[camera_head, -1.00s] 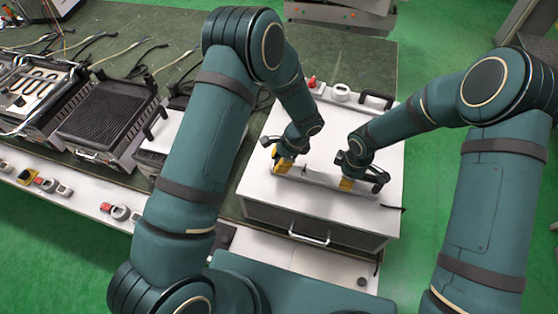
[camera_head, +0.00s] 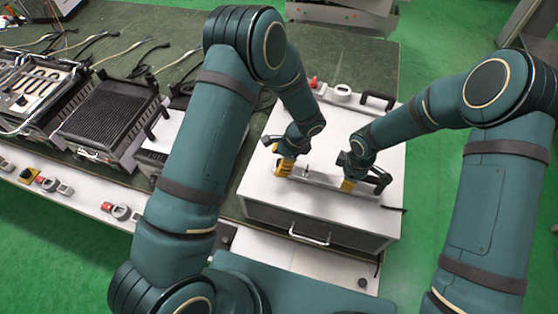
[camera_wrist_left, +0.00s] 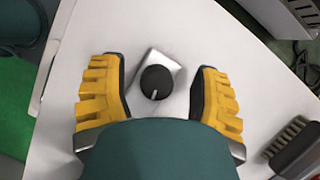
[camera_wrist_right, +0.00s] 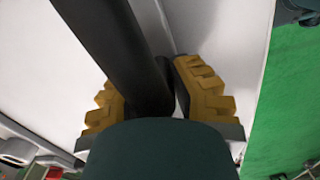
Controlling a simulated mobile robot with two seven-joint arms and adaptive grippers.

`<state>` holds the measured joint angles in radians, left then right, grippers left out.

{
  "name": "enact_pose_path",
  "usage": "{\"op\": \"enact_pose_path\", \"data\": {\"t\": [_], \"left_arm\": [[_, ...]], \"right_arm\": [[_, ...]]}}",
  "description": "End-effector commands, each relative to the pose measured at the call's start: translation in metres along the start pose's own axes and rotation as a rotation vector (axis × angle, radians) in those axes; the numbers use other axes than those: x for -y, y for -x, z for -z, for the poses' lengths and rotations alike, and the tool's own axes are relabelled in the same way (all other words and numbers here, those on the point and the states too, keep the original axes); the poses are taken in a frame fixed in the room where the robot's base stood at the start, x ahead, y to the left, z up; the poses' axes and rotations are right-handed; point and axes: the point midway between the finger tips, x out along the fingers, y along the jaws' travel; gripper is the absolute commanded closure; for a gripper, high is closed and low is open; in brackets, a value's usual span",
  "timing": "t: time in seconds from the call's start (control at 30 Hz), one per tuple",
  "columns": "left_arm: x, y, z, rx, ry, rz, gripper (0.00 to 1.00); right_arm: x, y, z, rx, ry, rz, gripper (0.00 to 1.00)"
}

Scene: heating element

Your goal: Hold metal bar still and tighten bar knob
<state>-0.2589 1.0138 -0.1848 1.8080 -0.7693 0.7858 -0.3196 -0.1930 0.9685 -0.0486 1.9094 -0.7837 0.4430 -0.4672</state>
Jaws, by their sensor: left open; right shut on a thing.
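The metal bar (camera_head: 326,182) lies along the front of the white-topped unit (camera_head: 265,185). My left gripper (camera_head: 285,170) is open. Its yellow fingers stand on both sides of the knob, with gaps (camera_wrist_left: 158,98). My right gripper (camera_head: 347,185) is shut at the bar's right part. In the right wrist view its fingers (camera_wrist_right: 166,98) close around a dark bar-like piece (camera_wrist_right: 120,45). The exact contact is partly hidden.
A dark ribbed grill (camera_head: 105,115) and another opened heating unit (camera_head: 38,85) stand on the green table at left. A black handle (camera_head: 378,100) and a red knob (camera_head: 314,82) are at the unit's back. The unit's top behind the bar is mostly clear.

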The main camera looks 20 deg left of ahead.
Motion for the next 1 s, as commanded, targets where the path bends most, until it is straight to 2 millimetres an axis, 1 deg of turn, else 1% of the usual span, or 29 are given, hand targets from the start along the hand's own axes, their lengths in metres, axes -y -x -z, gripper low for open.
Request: {"op": "enact_pose_path", "data": {"t": [0.17, 0.4, 0.5, 0.6, 0.77, 1.0], "left_arm": [[0.001, 0.026, 0.0, -0.003, 0.001, 0.004, 0.37], [0.001, 0.076, 0.0, -0.002, 0.002, 0.004, 0.37], [0.0, 0.093, 0.0, -0.002, 0.0, 0.004, 0.37], [0.001, 0.105, 0.0, -0.001, 0.002, 0.003, 0.37], [0.0, 0.115, 0.0, 0.002, 0.001, 0.001, 0.37], [0.0, 0.116, 0.0, 0.002, 0.0, 0.001, 0.37]], "right_arm": [[0.002, -0.001, 0.001, -0.002, 0.002, 0.002, 1.0], [0.002, -0.001, 0.002, -0.003, 0.003, 0.002, 1.0], [0.002, -0.001, 0.002, -0.003, 0.003, 0.002, 1.0], [0.002, -0.001, 0.002, -0.003, 0.003, 0.002, 1.0], [0.002, -0.001, 0.002, -0.003, 0.003, 0.002, 1.0], [0.001, -0.001, 0.002, -0.003, 0.003, 0.002, 1.0]]}}
